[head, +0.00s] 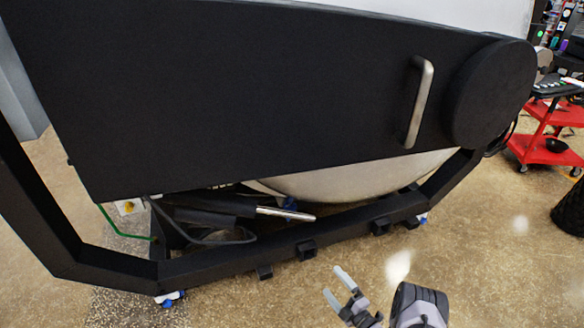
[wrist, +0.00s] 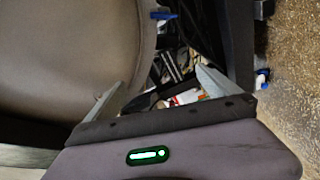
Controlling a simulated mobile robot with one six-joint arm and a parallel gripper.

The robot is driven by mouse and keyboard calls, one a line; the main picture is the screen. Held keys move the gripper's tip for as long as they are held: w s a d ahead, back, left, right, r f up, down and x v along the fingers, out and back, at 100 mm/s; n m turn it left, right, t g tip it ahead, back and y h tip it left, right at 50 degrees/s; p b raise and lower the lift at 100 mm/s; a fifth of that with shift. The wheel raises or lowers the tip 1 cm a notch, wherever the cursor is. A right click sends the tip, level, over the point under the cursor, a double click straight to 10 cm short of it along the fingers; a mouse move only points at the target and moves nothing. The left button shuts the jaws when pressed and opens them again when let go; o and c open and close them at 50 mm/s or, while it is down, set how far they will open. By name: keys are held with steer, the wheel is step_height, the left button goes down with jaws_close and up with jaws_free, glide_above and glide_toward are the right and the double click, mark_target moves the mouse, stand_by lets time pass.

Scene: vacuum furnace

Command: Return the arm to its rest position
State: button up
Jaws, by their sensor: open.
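My gripper (head: 337,287) shows at the bottom of the head view, above the floor and in front of the furnace's lower frame. Its two grey fingers are apart with nothing between them. In the wrist view my gripper (wrist: 162,90) also has its fingers spread. Behind them are the rounded vessel (wrist: 60,50) and a cluttered space with cables. Part of my arm shows beside the gripper at the bottom edge of the head view.
The black furnace panel (head: 240,90) with a metal handle (head: 419,102) fills the upper part. A black frame bar (head: 230,262) runs below it. A red cart (head: 540,150) and a black mesh bin (head: 570,208) stand at right. The floor (head: 480,250) between is clear.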

steer(key=w+a+r+n+g+y, duration=0.2)
steer(key=a+r+n+g+y, duration=0.1)
steer(key=r+n, duration=0.4)
steer(key=w+a+r+n+g+y, duration=0.2)
steer(key=a+r+n+g, duration=0.15)
steer(key=r, duration=0.65)
steer(key=s+a+r+n+g, duration=0.2)
steer(key=s+a+r+n, duration=0.1)
steer(key=r+n, duration=0.3)
steer(key=s+a+r+n+g, duration=0.2)
steer(key=r+n+g, duration=0.15)
steer(key=r, duration=0.35)
steer(key=s+a+r+n+g+h, duration=0.2)
steer(key=s+r+n+h, duration=0.1)
steer(key=s+r+n, duration=0.7)
steer(key=s+d+r+n+t+h, duration=0.1)
steer(key=s+d+r+n+h, duration=0.1)
steer(key=s+n, duration=0.3)
steer(key=s+d+r+n+t+h, duration=0.1)
steer(key=s+d+r+n+h, duration=0.1)
steer(key=s+d+n+h, duration=0.2)
steer(key=s+d+r+n+t+h, duration=0.2)
steer(key=s+n, duration=0.5)
steer(key=s, duration=0.4)
steer(key=shift+s+d+r+h, duration=0.3)
steer(key=shift+d+r+h, duration=0.2)
steer(key=shift+d+h, duration=0.15)
